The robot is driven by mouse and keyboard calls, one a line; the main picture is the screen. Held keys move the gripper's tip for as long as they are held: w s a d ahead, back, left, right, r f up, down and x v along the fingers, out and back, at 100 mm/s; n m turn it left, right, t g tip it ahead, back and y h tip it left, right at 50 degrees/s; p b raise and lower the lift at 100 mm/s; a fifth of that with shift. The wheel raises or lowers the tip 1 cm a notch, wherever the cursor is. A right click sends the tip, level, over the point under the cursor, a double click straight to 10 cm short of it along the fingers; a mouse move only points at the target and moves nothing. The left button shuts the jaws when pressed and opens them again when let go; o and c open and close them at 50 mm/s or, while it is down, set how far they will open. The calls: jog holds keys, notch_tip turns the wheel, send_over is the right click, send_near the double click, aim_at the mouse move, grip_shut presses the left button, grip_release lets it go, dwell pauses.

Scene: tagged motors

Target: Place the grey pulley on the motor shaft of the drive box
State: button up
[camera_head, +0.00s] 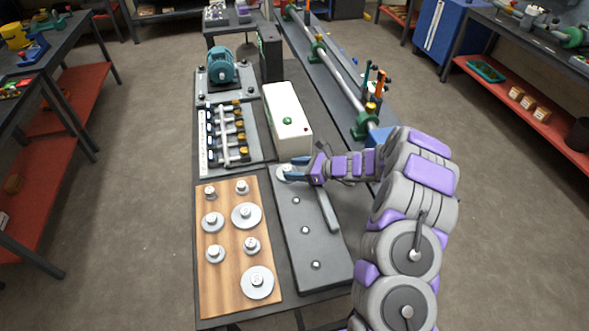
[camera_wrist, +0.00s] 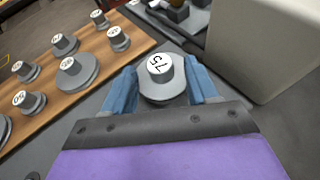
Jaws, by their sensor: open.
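In the head view the pulley (camera_head: 284,174) is partly hidden by the fingers, at the far end of a dark grey plate with several small pegs (camera_head: 318,279). Just beyond it stands a cream box with a green button (camera_head: 291,106), perhaps the drive box. What holds the pulley from below is hidden.
A wooden board (camera_head: 222,283) left of the plate holds several grey pulleys of different sizes. Beyond are a rack with yellow-black parts (camera_head: 228,137) and a teal motor (camera_head: 221,66). A long rail (camera_head: 334,73) runs along the right.

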jog(key=p+v, duration=0.2)
jog(key=v, duration=1)
jog(key=s+a+r+n+g+h, duration=0.1)
jog(key=s+a+r+n+g, duration=0.1)
jog(key=s+a+r+n, duration=0.4)
jog(key=s+a+r+n+g+h, duration=0.1)
jog(key=s+a+r+n+g, duration=0.2)
jog(key=s, duration=0.4)
jog(key=s+a+r+n+g+h, duration=0.1)
jog(key=s+a+r+n+g, duration=0.2)
jog(key=s+r, duration=0.35)
jog(key=s+d+r+n+h, duration=0.1)
jog(key=s+d+n+h, duration=0.2)
jog(key=s, duration=0.5)
jog(key=s+d+r+n+h, duration=0.1)
jog(key=s+d+n+h, duration=0.2)
jog(key=s, duration=0.5)
jog(key=s+d+n+t+h, duration=0.1)
jog(key=s+d+n+h, duration=0.2)
jog(key=s+d, duration=0.3)
jog(key=s+n, duration=0.1)
jog(key=s, duration=0.2)
jog(key=shift+d+r, duration=0.2)
jog(key=shift+r, duration=0.2)
